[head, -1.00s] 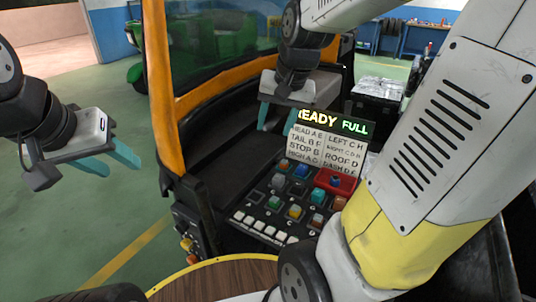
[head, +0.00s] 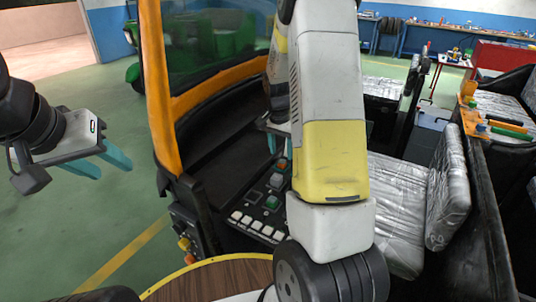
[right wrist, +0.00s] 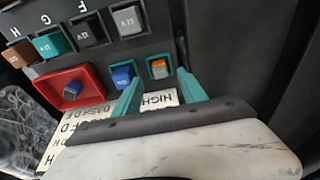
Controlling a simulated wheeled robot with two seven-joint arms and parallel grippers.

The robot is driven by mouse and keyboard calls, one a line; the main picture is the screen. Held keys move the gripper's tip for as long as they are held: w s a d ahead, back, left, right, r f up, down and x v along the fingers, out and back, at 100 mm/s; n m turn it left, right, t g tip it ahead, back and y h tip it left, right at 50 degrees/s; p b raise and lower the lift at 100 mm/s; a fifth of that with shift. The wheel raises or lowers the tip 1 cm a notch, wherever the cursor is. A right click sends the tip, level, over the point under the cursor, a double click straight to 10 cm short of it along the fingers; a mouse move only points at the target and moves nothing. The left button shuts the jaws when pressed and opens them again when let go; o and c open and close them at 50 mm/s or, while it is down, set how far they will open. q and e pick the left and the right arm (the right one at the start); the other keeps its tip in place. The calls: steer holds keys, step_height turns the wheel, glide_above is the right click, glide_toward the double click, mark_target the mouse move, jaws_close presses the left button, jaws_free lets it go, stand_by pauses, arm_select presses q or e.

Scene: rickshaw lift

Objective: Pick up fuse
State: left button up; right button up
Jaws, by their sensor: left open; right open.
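The fuse panel (head: 258,208) on the dashboard carries colored fuses and white switches; my right arm hides much of it in the head view. In the right wrist view, an orange-and-green fuse (right wrist: 159,67) sits in its slot roughly between my right gripper's fingertips (right wrist: 160,84). A blue fuse (right wrist: 122,76) is just left of it, by the left fingertip. My right gripper is open and empty; I cannot tell its height above the panel. In the head view it is mostly hidden behind my arm. My left gripper (head: 113,170) is open and empty, out over the floor.
A red block with a blue knob (right wrist: 72,90) and the white label board (right wrist: 80,130) are close to the right gripper. The orange cab frame (head: 160,100) stands between the left gripper and the panel. A silver-covered seat (head: 398,210) is at right.

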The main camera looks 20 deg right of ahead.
mark_target(282, 160)
steer(key=f, duration=0.4)
steer(key=shift+w+d+f, duration=0.15)
steer(key=shift+w+d, duration=0.1)
steer(key=shift+d, duration=0.05)
jaws_close()
